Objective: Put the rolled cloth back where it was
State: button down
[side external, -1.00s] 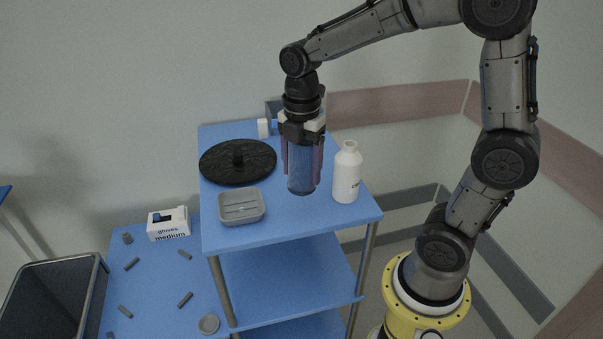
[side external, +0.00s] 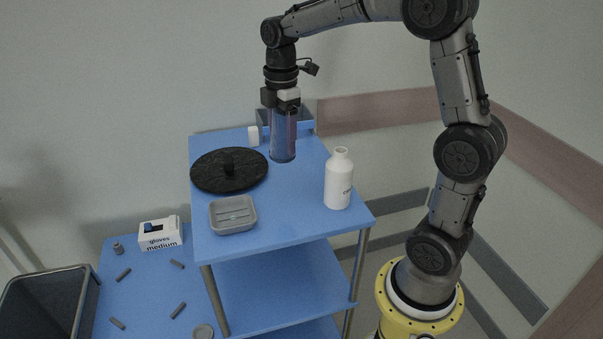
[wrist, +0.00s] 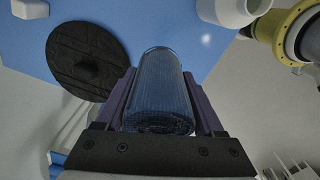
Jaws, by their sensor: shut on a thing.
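The rolled cloth (side external: 282,146) is a dark blue upright cylinder in my gripper (side external: 284,135). In the wrist view the rolled cloth (wrist: 160,88) sits between the two purple fingers of my gripper (wrist: 158,82), which are shut on its sides. In the side view it hangs toward the back right of the blue cart top (side external: 285,215), right of the black disc and behind the white bottle. It appears raised above the surface, but the exact gap is hard to tell.
The black round disc with a knob (side external: 229,171) lies at left on the cart top. A grey dish (side external: 232,214) is at the front left, a white bottle (side external: 339,180) at right. The middle is clear.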

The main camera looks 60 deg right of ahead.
jog(key=w+d+m, duration=0.2)
jog(key=d+m, duration=0.2)
jog(key=d, duration=0.7)
jog(key=shift+s+d+f, duration=0.1)
jog(key=shift+d+f, duration=0.1)
jog(key=shift+f, duration=1.7)
jog(key=shift+s+d+f, duration=0.15)
jog(key=shift+f, duration=1.8)
jog(key=shift+s+d+f, duration=0.1)
jog(key=shift+d+f, duration=0.1)
jog(key=shift+f, duration=1.7)
jog(key=shift+f, duration=0.1)
grip_release()
